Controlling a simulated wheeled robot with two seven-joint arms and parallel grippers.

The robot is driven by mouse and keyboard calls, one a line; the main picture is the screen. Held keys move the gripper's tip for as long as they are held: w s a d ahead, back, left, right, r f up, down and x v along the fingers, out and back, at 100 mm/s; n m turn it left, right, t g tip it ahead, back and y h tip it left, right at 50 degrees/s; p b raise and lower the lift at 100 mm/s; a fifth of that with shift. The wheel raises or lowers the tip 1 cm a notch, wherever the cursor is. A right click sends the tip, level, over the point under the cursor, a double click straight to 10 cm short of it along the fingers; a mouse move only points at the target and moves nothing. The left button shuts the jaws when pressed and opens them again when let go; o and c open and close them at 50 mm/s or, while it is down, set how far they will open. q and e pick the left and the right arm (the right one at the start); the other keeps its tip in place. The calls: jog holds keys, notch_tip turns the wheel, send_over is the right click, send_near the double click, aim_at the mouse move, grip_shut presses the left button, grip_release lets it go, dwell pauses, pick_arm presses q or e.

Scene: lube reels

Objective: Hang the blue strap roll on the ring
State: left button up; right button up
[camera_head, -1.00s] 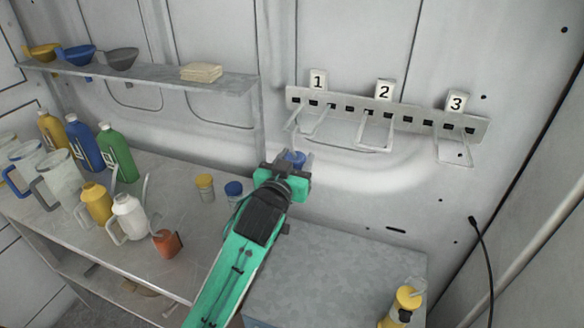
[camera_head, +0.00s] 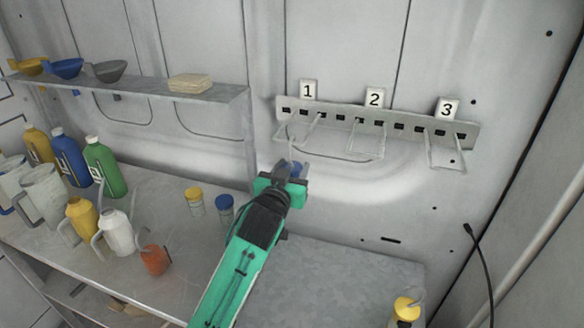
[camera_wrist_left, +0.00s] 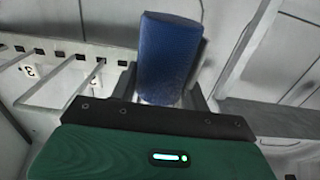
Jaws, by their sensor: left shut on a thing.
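The blue strap roll (camera_wrist_left: 170,52) stands between the fingers of my left gripper in the left wrist view; its top sticks out past them. In the head view my left gripper (camera_head: 290,168) is shut on the roll, of which only a little blue shows between the fingers. The gripper is just below the wire ring under label 1 (camera_head: 302,135), apart from it as far as I can tell. Similar rings hang under label 2 (camera_head: 381,148) and label 3 (camera_head: 447,168) from the wall rail (camera_head: 340,117). My right gripper is out of view.
A shelf (camera_head: 150,87) with funnels and a tan stack (camera_head: 190,83) is at the upper left. Bottles and jugs, a yellow-lidded jar (camera_head: 195,201) and a blue-lidded jar (camera_head: 225,209) stand on the bench. A yellow container (camera_head: 406,309) is at the lower right.

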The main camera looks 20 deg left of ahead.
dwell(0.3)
pick_arm(q)
jog(key=o, duration=1.2)
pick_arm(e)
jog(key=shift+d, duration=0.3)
pick_arm(q)
jog(key=shift+f, duration=0.1)
